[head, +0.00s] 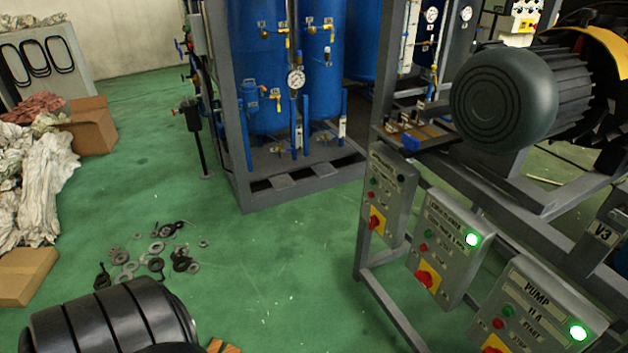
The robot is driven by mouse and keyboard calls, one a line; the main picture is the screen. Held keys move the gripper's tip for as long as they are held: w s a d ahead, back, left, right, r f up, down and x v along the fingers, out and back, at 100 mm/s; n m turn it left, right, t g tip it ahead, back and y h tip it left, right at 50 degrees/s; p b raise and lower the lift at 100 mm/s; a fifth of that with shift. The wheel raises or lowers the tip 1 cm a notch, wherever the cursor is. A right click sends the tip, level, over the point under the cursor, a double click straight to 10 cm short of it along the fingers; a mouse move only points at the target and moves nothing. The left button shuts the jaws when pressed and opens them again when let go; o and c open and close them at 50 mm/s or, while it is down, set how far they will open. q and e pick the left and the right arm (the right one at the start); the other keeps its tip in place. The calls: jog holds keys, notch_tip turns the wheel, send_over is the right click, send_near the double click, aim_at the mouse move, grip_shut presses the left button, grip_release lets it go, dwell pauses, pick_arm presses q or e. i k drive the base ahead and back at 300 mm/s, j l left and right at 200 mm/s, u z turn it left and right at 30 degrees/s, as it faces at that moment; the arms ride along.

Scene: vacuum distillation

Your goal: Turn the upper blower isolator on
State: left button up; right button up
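Three grey control panels stand in a row on a frame at the lower right. Each has a red-on-yellow rotary switch. The left panel (391,193) has its switch (376,222) low down, and its lamp (402,178) is dark. The middle panel (446,247) has a switch (426,278) and a lit green lamp (472,240). The right panel (548,305), marked PUMP, has a lit green lamp (579,333); its switch (493,347) is cut off by the bottom edge. I cannot read which label names the upper blower isolator. Neither gripper is in view.
A large dark motor (505,98) sits above the panels on a grey frame. Blue tanks (262,75) stand on a skid behind. Loose rings and washers (157,248) lie on the green floor. Boxes and rags are at left. Floor between the skid and panels is mostly clear.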

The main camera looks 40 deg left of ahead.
aim_at(374, 221)
jog(key=u, duration=1)
